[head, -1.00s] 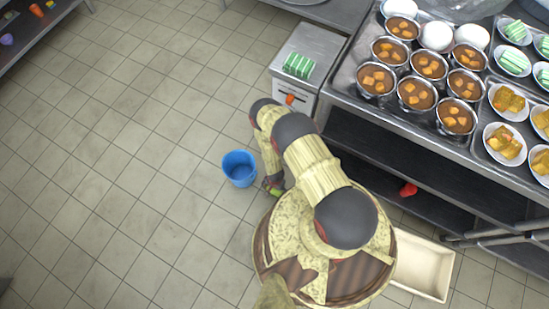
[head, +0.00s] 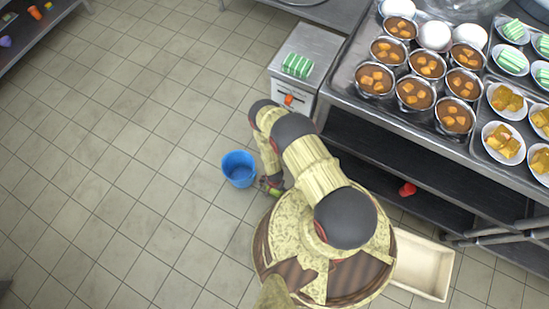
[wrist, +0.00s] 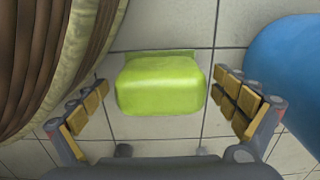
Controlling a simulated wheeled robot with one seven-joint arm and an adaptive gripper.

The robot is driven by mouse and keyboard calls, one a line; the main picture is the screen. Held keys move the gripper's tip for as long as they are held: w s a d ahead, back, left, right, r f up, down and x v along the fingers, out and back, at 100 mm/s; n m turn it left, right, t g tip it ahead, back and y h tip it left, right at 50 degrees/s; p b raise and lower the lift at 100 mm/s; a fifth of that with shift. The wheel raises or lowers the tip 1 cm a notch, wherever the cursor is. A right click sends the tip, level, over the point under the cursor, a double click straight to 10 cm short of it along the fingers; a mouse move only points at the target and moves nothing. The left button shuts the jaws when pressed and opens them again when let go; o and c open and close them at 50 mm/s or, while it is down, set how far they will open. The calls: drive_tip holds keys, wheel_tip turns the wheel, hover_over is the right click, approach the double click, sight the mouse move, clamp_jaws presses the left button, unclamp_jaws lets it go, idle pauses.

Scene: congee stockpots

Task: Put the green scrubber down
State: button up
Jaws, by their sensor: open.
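The green scrubber (wrist: 160,85) lies between my two fingers in the wrist view, over the tiled floor. It seems to rest on the tiles, and a gap shows between it and each finger. My gripper (head: 271,186) is open, low by the floor, just right of the blue bucket in the head view. Only a small bit of green shows there; my arm and gripper hide most of the scrubber.
The blue bucket (head: 239,169) stands close to my gripper; its side also fills the right of the wrist view (wrist: 290,70). A cream bin (head: 424,268) is on the floor at the right. A steel counter (head: 345,88) holds cups and bowls. Open floor lies left.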

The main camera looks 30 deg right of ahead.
drive_tip(key=shift+r, duration=0.15)
wheel_tip(320, 180, up, 12)
drive_tip(key=p, duration=0.5)
drive_tip(key=shift+s, duration=0.1)
idle(0.3)
